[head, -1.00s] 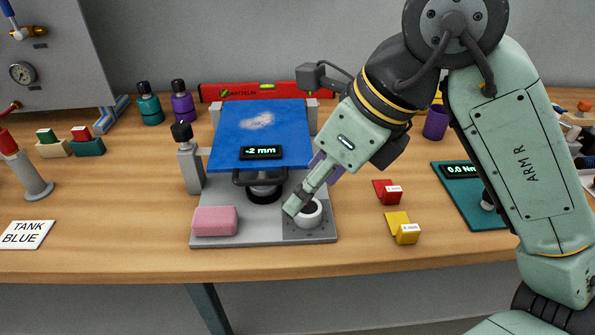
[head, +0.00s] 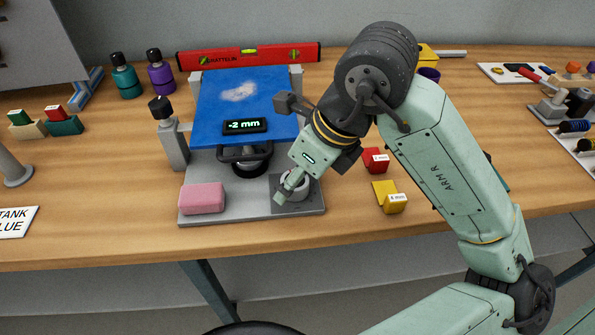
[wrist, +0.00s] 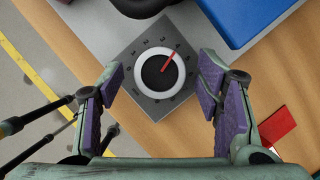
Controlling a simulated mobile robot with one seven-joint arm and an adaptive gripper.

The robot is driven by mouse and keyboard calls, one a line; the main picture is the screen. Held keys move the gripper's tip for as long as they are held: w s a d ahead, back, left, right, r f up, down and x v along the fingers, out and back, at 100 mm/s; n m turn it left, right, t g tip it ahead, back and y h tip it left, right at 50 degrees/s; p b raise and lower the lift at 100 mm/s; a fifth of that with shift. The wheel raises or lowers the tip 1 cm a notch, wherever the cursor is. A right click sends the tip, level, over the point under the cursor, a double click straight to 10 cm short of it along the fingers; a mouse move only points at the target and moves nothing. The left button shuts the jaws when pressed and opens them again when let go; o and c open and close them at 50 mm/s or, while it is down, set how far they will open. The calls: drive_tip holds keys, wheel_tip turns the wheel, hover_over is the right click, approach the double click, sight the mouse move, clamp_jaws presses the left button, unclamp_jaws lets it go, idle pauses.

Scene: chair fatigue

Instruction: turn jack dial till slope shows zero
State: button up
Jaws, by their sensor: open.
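The jack dial (wrist: 160,72) is a white ring with a dark centre and a red pointer, on a grey square plate with marks around it. In the wrist view the pointer aims up and right. In the head view the dial (head: 298,187) is partly hidden by my gripper (head: 290,188). In the wrist view my gripper (wrist: 166,98) is open, its purple-padded fingers apart on either side of the dial, with no visible contact. The slope display (head: 245,126) reads -2 mm on the front of the blue panel (head: 240,100), which rests over the jack.
A pink sponge (head: 202,198) lies on the grey base (head: 240,212) left of the dial. A red block (head: 375,160) and a yellow block (head: 390,196) stand to the right. A grey post (head: 174,143) stands left of the panel. A red level (head: 250,55) lies behind.

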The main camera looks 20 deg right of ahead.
drive_tip(key=shift+f, duration=0.2)
drive_tip(key=c, duration=1.2)
drive_tip(key=shift+o, duration=0.2)
drive_tip(key=shift+f+b, duration=0.1)
drive_tip(key=shift+b, duration=0.35)
